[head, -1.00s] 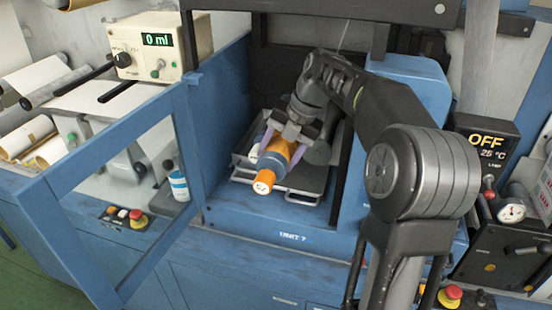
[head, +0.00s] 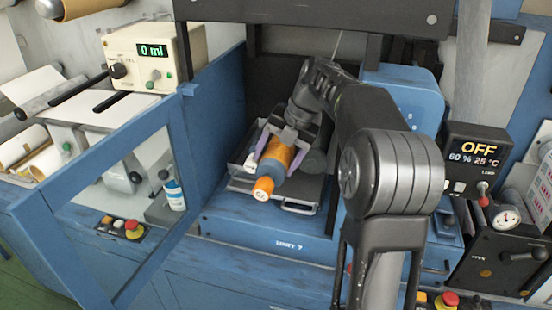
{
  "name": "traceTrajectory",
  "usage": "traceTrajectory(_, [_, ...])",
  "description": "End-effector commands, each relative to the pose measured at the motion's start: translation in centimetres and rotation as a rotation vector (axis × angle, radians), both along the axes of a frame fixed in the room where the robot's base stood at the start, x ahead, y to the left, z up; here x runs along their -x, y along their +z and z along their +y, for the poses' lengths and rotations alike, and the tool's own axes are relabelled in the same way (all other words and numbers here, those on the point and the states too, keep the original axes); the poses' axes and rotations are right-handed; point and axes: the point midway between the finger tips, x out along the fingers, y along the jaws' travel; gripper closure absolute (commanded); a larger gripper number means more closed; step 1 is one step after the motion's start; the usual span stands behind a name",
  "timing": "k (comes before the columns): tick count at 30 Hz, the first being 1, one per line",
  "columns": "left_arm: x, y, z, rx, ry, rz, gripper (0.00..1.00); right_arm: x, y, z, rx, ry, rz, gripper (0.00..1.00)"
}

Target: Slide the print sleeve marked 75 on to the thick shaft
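The print sleeve (head: 278,152) is an orange cylinder lying between the purple-padded fingers of my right gripper (head: 279,156), which look closed against its sides. A blue cylinder section (head: 273,170) shows in line with it on the near side. An orange end (head: 263,188) with a small pale marking faces me; I cannot read the marking for certain. I cannot tell whether the blue section and end belong to the shaft. A pale round end (head: 251,162) sits just left of them. The far side is hidden behind my gripper. My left gripper is out of view.
A metal tray (head: 298,207) with a handle lies under the cylinders on the blue machine. A blue open-framed door (head: 186,150) stands at the left, and the blue housing (head: 402,90) rises right of my arm. A black control box (head: 478,160) reads OFF.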

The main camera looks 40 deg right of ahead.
Motion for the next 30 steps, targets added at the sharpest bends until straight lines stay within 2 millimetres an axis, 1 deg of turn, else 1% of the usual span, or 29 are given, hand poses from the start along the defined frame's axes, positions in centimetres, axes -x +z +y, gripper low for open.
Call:
traceTrajectory(1, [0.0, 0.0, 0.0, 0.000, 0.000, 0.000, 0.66, 0.0, 0.0, 0.0, 0.000, 0.000, 0.000, 0.22])
traceTrajectory(4, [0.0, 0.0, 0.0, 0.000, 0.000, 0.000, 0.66, 0.0, 0.0, 0.0, 0.000, 0.000, 0.000, 0.14])
traceTrajectory(13, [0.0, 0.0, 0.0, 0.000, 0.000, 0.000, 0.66, 0.1, 0.0, 0.1, -0.001, 0.000, 0.001, 0.14])
traceTrajectory(17, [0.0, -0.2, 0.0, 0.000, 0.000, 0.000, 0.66, 0.4, 0.0, 0.5, -0.001, 0.000, 0.000, 0.14])
traceTrajectory(23, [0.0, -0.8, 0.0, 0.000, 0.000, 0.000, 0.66, 1.6, 0.0, 2.5, -0.004, 0.004, -0.006, 0.14])
traceTrajectory(30, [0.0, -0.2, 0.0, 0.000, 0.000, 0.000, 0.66, 4.4, 0.3, 6.3, -0.007, 0.004, -0.004, 0.14])
